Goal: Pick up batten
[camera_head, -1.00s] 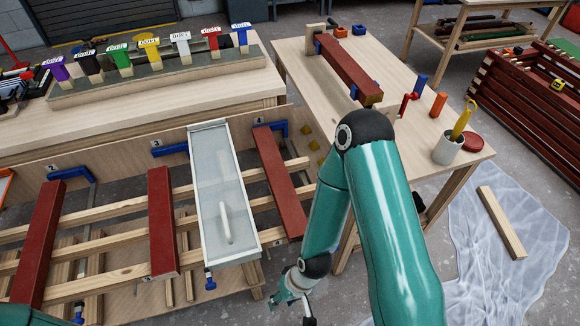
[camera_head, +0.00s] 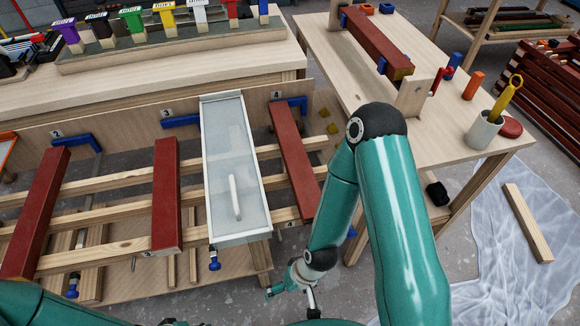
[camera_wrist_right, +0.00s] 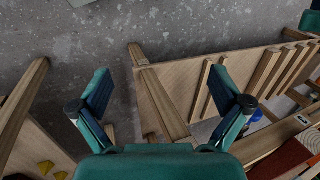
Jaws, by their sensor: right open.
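Red-painted battens lie across the rack of wooden rails: one at far left (camera_head: 36,212), one in the middle (camera_head: 165,200) and one right of the white tray (camera_head: 293,160). Another red batten (camera_head: 378,42) is held on the right table. A bare wood batten (camera_head: 527,222) lies on the plastic sheet on the floor. My right gripper (camera_head: 287,285) hangs low beyond the rack's right end, apart from every batten. In the right wrist view (camera_wrist_right: 166,105) its jaws are wide apart and empty. My left arm shows at the bottom left; its gripper cannot be made out.
The white tray (camera_head: 230,150) sits on the rack between two red battens. Blue clamps (camera_head: 182,121) line the rack's back board. The right table (camera_head: 345,60) carries a cup with a yellow-handled tool (camera_head: 485,130). Grey floor shows between rack and table.

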